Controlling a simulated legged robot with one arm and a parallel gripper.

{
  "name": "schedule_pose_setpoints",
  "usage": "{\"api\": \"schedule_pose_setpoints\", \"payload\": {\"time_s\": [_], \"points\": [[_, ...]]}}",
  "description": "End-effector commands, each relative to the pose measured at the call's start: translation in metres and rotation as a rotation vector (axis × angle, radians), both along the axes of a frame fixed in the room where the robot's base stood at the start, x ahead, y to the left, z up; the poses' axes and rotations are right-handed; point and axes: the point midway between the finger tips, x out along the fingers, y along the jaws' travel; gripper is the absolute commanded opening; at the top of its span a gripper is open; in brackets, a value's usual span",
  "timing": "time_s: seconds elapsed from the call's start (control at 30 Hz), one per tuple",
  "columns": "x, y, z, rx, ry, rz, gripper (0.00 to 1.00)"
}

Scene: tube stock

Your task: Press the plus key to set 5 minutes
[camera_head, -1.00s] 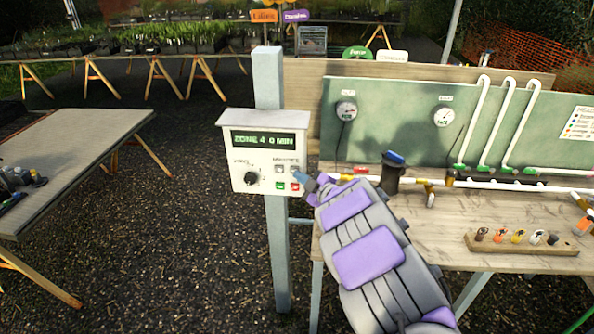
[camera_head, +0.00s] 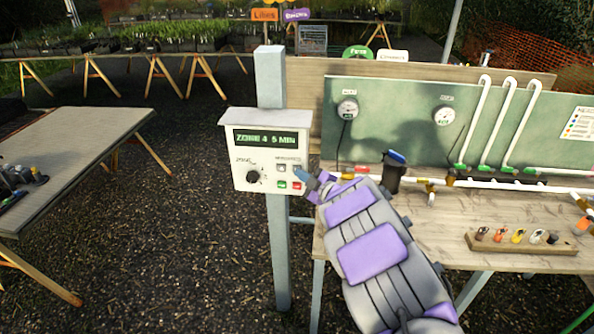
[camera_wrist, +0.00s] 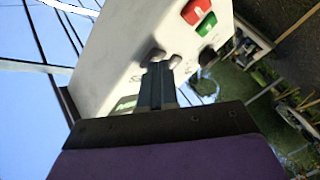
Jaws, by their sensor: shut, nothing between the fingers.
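The white control box (camera_head: 238,172) is mounted on a grey post. Its display (camera_head: 266,140) reads "ZONE 4 5 MIN". Below it are a black dial (camera_head: 253,177), two grey minutes keys, the left one (camera_head: 281,168) in clear view, and a green and a red key. My gripper (camera_head: 300,174) is shut and empty, with its tip at the right-hand grey key. In the wrist view the shut fingers (camera_wrist: 157,80) reach the box face (camera_wrist: 130,40) beside the grey keys; whether they touch is hard to tell. The red key (camera_wrist: 196,10) and green key (camera_wrist: 207,24) show there too.
A wooden bench (camera_head: 400,222) with a green panel, gauges, white pipes and a rack of fittings (camera_head: 525,245) stands right of the post. Another table (camera_head: 80,150) is at left. The gravel between is clear.

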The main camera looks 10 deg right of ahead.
Motion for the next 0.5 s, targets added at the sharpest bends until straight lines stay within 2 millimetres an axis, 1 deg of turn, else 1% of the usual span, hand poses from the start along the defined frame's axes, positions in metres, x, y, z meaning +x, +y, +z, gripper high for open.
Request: {"api": "schedule_pose_setpoints", "payload": {"time_s": [0.17,0.5], "points": [[-0.001,0.002,0.0,0.0,0.0,0.002,0.0],[-0.009,0.016,0.0,0.001,-0.001,0.005,0.0]]}}
